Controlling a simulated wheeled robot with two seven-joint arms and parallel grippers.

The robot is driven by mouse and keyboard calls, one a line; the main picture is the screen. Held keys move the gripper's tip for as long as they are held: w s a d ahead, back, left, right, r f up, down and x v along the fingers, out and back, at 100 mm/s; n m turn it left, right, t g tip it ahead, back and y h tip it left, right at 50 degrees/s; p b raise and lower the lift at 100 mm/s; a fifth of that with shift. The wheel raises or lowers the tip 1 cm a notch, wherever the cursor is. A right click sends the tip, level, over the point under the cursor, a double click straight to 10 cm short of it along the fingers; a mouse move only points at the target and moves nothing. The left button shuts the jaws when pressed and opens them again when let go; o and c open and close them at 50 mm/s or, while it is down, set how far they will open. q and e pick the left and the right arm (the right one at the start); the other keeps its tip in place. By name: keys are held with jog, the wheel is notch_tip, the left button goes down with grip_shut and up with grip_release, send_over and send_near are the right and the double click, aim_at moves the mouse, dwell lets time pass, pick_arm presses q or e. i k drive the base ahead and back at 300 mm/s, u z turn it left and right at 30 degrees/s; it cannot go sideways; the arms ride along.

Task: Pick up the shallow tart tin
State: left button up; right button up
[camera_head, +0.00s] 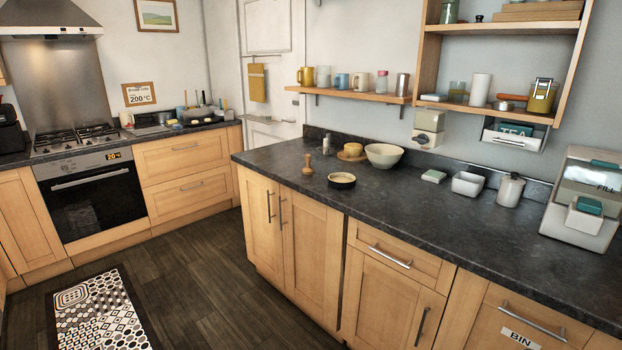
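Neither of my grippers shows in the head view.
Around the tin stand a wooden pestle-like piece (307,164), a yellowish round item on a board (352,152) and a cream bowl (384,156). A white tub (467,184), a lidded canister (510,190) and a dispenser (585,205) stand further right. Shelves (365,97) hang above.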

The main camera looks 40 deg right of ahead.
aim_at(343, 180)
jog(key=z, duration=0.6)
jog(key=i, duration=1.85)
jog(key=z, duration=1.9)
jog(key=i, duration=0.5)
